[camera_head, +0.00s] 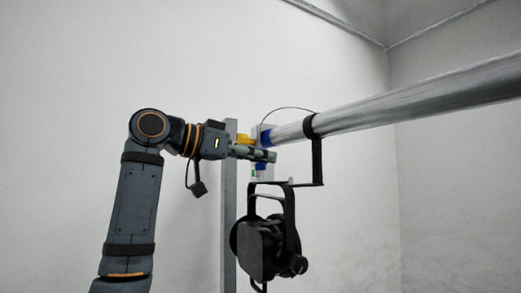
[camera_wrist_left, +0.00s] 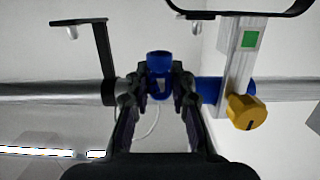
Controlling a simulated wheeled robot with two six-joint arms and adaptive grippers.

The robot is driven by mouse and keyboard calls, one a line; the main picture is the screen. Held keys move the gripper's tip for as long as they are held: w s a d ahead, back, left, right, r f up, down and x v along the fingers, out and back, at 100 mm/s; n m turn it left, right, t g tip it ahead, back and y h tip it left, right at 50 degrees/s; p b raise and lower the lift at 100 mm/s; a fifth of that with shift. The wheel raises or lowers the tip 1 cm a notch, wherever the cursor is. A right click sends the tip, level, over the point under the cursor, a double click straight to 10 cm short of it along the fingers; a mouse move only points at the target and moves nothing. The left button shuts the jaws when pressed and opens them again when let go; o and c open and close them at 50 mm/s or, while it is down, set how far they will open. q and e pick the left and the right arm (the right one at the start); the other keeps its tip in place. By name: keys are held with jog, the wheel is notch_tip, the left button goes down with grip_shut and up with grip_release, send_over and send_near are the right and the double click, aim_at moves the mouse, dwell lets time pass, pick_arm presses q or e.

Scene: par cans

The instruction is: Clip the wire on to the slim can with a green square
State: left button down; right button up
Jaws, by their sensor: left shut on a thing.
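A thin pale wire (camera_wrist_left: 153,122) hangs close below the clip; in the head view a thin dark wire (camera_head: 288,108) arcs over to the pipe. A green square (camera_wrist_left: 250,39) sits on a pale bracket (camera_wrist_left: 234,60) right of the clip, apart from it. A black can (camera_head: 262,245) hangs by its yoke in the head view; whether it is the slim one I cannot tell. My right gripper is out of view.
The metal pipe (camera_head: 420,98) runs from the gripper to upper right. A black hanger (camera_head: 318,160) loops around it. A yellow knob (camera_wrist_left: 246,112) sits at the bracket's lower end. A grey upright post (camera_head: 229,215) stands behind the gripper. Free room lies below the pipe at right.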

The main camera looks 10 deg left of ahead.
aim_at(258, 182)
pick_arm(q)
jog(key=shift+w+a+r+p, duration=0.1)
jog(key=shift+w+a+p, duration=0.1)
jog(key=shift+w+p, duration=0.5)
jog(key=shift+w+a+r+p, duration=0.1)
jog(key=shift+w+a+p, duration=0.05)
jog(key=shift+w+p, duration=0.55)
jog(key=shift+w+a+f, duration=0.1)
jog(key=shift+w+f, duration=0.1)
jog(key=shift+w, duration=0.3)
jog(key=shift+f+b, duration=0.65)
jog(key=shift+f, duration=0.65)
dwell(0.5)
jog(key=c, duration=1.1)
grip_release()
jog(key=shift+s, duration=0.1)
jog(key=v, duration=1.2)
